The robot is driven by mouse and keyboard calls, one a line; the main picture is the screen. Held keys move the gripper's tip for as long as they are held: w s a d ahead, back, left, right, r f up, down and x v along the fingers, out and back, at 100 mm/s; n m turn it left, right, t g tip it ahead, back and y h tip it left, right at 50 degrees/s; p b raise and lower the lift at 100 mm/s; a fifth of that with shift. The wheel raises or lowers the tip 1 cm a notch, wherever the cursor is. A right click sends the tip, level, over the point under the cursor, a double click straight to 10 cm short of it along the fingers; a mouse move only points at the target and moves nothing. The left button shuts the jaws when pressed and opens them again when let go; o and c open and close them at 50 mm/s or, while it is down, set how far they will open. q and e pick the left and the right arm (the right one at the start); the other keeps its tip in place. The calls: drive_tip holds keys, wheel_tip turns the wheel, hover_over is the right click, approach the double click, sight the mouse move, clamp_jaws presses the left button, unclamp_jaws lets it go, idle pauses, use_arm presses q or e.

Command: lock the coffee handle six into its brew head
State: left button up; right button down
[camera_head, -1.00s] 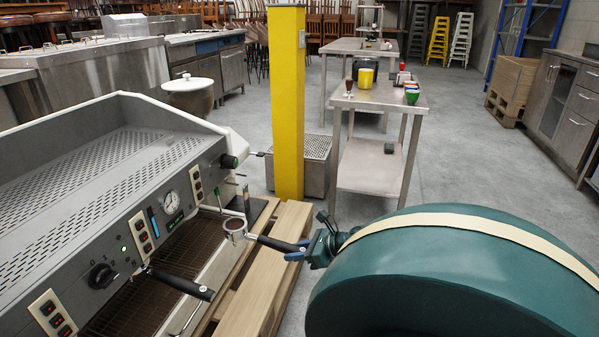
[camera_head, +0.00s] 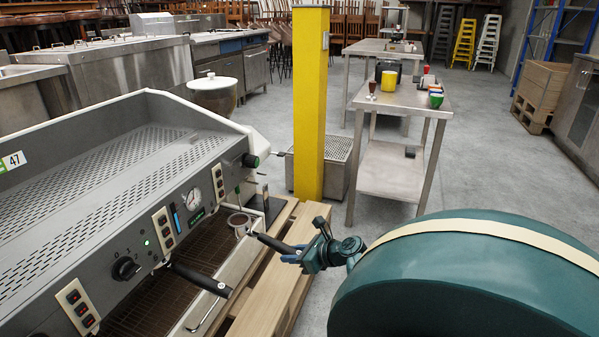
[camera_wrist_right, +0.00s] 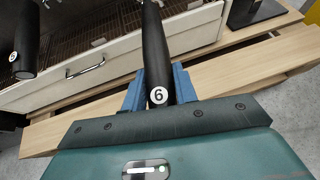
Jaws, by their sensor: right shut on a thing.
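Coffee handle six is a portafilter with a black grip and a round metal basket (camera_head: 239,220). My right gripper (camera_head: 292,256) is shut on the end of its grip. In the right wrist view the grip (camera_wrist_right: 153,60) with a white "6" label lies between the blue fingers of the right gripper (camera_wrist_right: 160,88). The basket is at the front of the espresso machine (camera_head: 150,200), near its right end below the gauge. The brew head is hidden under the machine's front, and I cannot tell whether the basket touches it. My left gripper is not in view.
Another black handle (camera_head: 200,279) sticks out of the machine to the left; it also shows in the right wrist view (camera_wrist_right: 26,40). A wooden pallet (camera_head: 265,270) lies under the machine. A yellow post (camera_head: 310,110) and a steel table (camera_head: 400,100) stand behind.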

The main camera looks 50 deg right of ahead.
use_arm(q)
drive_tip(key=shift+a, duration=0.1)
use_arm(e)
drive_tip(key=w+a+m+h, duration=0.3)
drive_tip(key=w+a, duration=0.6)
drive_tip(key=w, duration=0.3)
drive_tip(key=shift+a+m+h, duration=0.2)
drive_tip(key=shift+m+h, duration=0.2)
drive_tip(key=shift+h, duration=0.2)
idle(0.9)
use_arm(q)
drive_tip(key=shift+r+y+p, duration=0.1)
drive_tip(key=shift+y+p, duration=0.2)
drive_tip(key=shift+p, duration=0.15)
use_arm(e)
drive_tip(key=shift+w+a+r, duration=0.15)
drive_tip(key=shift+w+r, duration=0.05)
drive_tip(key=shift+r, duration=0.05)
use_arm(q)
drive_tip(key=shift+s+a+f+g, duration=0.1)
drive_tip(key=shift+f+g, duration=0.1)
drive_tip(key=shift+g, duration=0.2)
use_arm(e)
drive_tip(key=shift+w, duration=0.1)
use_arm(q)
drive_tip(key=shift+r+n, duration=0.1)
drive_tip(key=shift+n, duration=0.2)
use_arm(e)
drive_tip(key=shift+r, duration=0.1)
